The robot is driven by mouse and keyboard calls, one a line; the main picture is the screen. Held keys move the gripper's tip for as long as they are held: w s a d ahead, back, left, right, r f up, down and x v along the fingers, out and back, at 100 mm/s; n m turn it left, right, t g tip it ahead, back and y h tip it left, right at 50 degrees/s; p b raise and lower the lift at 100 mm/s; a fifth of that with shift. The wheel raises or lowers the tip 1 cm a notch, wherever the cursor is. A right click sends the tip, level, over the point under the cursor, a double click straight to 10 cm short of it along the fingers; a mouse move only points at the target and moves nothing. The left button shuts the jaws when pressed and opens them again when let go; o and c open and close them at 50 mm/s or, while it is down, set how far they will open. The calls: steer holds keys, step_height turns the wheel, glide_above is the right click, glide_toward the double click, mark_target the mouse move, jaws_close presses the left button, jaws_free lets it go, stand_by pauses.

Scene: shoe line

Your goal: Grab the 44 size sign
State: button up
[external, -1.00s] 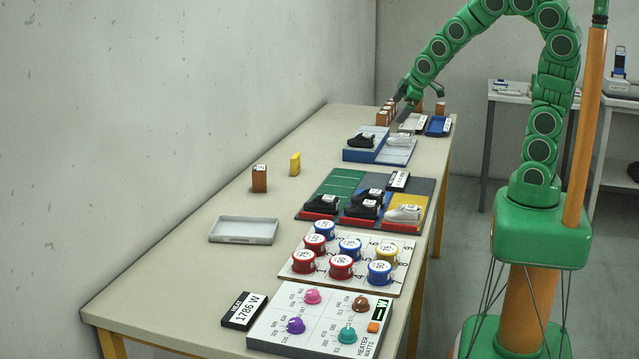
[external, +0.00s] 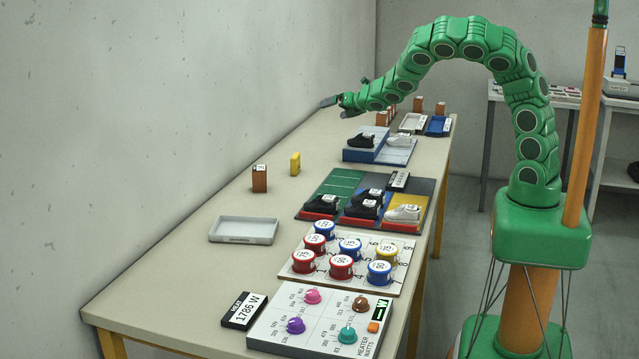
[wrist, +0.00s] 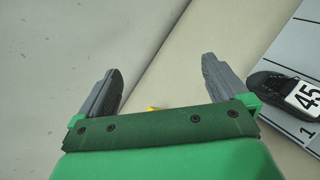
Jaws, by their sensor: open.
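My gripper (external: 337,101) is open and empty above the table's far left part, beside the wall. It also shows in the wrist view (wrist: 161,72), fingers apart with only wall and bare table between them. Several orange-brown blocks with small white labels stand on the table: one at the near left (external: 259,180), others at the far end, one of them (external: 418,105) behind my arm. I cannot read which one says 44. A yellow block (external: 295,164) stands near the near-left block. A yellow bit (wrist: 152,108) peeks over my gripper's edge in the wrist view.
A black shoe (wrist: 270,86) labelled 45 lies on a grey board, right in the wrist view. Shoe boards (external: 335,183), a grey tray (external: 243,231), a button panel and a dial panel fill the table's near part. The wall (external: 200,90) borders the left side.

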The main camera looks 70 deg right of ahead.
mark_target(298, 161)
steer(key=w+a+f+n+y, duration=0.2)
steer(key=a+f+n, duration=0.2)
steer(key=w+a+f+n+y, duration=0.2)
steer(key=a+f+n, duration=0.2)
steer(key=f, duration=0.1)
steer(key=w+a+f+n+t+y, duration=0.1)
steer(key=w+a+f+n+y, duration=0.1)
steer(key=a+f+n, duration=0.2)
steer(key=shift+w+f+y, duration=0.2)
steer(key=shift+f+y, duration=0.1)
steer(key=shift+f, duration=0.4)
steer(key=shift+x, duration=1.35)
steer(key=shift+a+x, duration=0.25)
steer(key=shift+x, duration=2.25)
steer(key=shift+s+f, duration=0.15)
steer(key=shift+c, duration=0.5)
steer(key=c, duration=0.9)
